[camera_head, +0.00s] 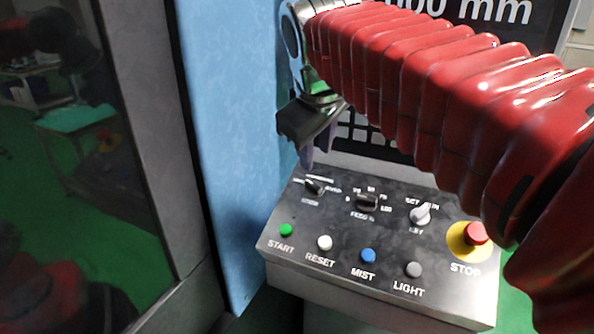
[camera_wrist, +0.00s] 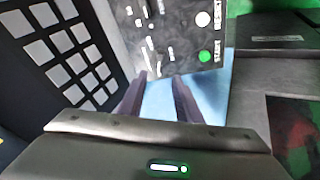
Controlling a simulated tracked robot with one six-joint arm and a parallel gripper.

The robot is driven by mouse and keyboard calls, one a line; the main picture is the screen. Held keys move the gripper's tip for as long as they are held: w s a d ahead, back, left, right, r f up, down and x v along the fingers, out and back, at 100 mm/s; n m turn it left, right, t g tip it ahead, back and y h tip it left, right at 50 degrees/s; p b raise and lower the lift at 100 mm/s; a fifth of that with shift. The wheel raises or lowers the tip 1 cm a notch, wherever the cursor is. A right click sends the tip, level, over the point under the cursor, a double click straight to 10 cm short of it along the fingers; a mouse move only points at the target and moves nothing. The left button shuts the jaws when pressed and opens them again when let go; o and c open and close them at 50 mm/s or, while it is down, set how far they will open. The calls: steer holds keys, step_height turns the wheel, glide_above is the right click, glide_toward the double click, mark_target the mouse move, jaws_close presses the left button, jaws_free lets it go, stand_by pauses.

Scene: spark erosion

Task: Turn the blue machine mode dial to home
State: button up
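The control panel (camera_head: 390,243) is dark, with several dials and buttons. The mode dial (camera_head: 314,187) is a small dark knob at its back left; it looks black rather than blue. AUTO is legible to its right; its other labels are too small to read surely. My gripper (camera_head: 318,150) is above and just behind this dial, fingers pointing down, apart from it. In the wrist view, my gripper (camera_wrist: 158,84) has its two purple-grey fingers spread with nothing between them. The panel (camera_wrist: 180,45) shows beyond the fingertips there, but the dial cannot be made out clearly.
A feed dial (camera_head: 367,202) and a key switch (camera_head: 421,214) stand to the right. Green START (camera_head: 286,229), white RESET (camera_head: 324,242), blue MIST (camera_head: 368,255) and grey LIGHT (camera_head: 414,269) buttons line the front. A red stop button (camera_head: 475,233) is at right. A blue machine wall (camera_head: 222,140) rises at left.

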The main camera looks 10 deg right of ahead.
mark_target(314, 185)
steer(key=shift+f, duration=0.1)
steer(key=x, duration=1.3)
steer(key=shift+w+f, duration=0.2)
steer(key=shift+f, duration=0.1)
jaws_close()
steer(key=shift+d, duration=0.15)
